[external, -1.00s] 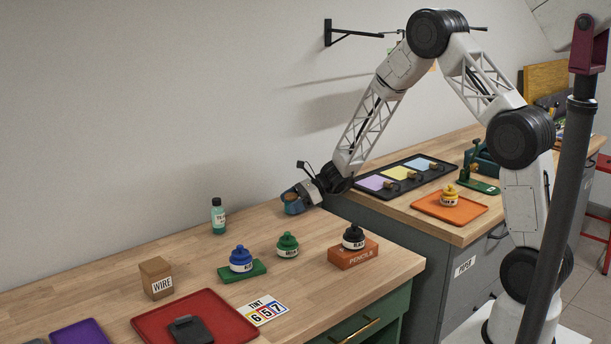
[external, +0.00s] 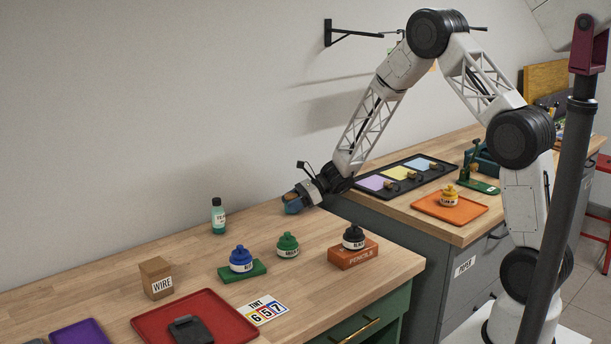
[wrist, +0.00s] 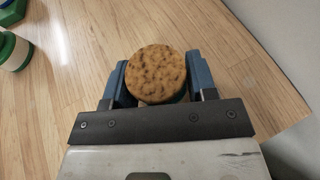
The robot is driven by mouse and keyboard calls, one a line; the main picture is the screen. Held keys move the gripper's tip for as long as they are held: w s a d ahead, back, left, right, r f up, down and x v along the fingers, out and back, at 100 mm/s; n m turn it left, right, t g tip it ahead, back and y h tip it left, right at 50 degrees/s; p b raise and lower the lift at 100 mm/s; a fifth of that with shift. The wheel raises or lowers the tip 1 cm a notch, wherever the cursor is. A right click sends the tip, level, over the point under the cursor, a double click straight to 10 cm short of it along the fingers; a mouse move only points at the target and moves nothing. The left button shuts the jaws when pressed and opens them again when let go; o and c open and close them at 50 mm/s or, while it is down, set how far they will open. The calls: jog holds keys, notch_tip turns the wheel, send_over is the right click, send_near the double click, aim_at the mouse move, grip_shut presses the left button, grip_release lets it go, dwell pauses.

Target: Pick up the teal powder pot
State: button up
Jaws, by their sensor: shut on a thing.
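My gripper (wrist: 157,83) is low over the far right part of the wooden bench. Its blue fingers are shut on a round cork-topped thing (wrist: 156,74), one finger on each side. The wrist view looks down on its mottled brown top; only a dark greenish sliver of its body shows below. In the external view my gripper (external: 292,204) mostly hides it. I cannot tell whether it touches the bench or whether it is the teal powder pot. No other teal pot is plain to see.
A teal bottle (external: 218,217) stands left of my gripper. A green pot (external: 288,245), a blue pot (external: 241,259) on a green block and a black pot (external: 353,237) on an orange box stand nearer. The wall is behind; the bench's right edge is close.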

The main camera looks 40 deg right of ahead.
aim_at(292, 195)
jog(key=shift+r, duration=0.15)
jog(key=shift+r, duration=1.4)
jog(key=shift+s+r, duration=0.2)
jog(key=shift+r, duration=0.05)
jog(key=s+d, duration=0.1)
jog(key=s, duration=0.4)
jog(key=s+d+r, duration=0.1)
jog(key=s, duration=0.9)
jog(key=shift+s+d+r, duration=0.15)
jog(key=shift+d+r, duration=0.05)
jog(key=shift+d, duration=0.2)
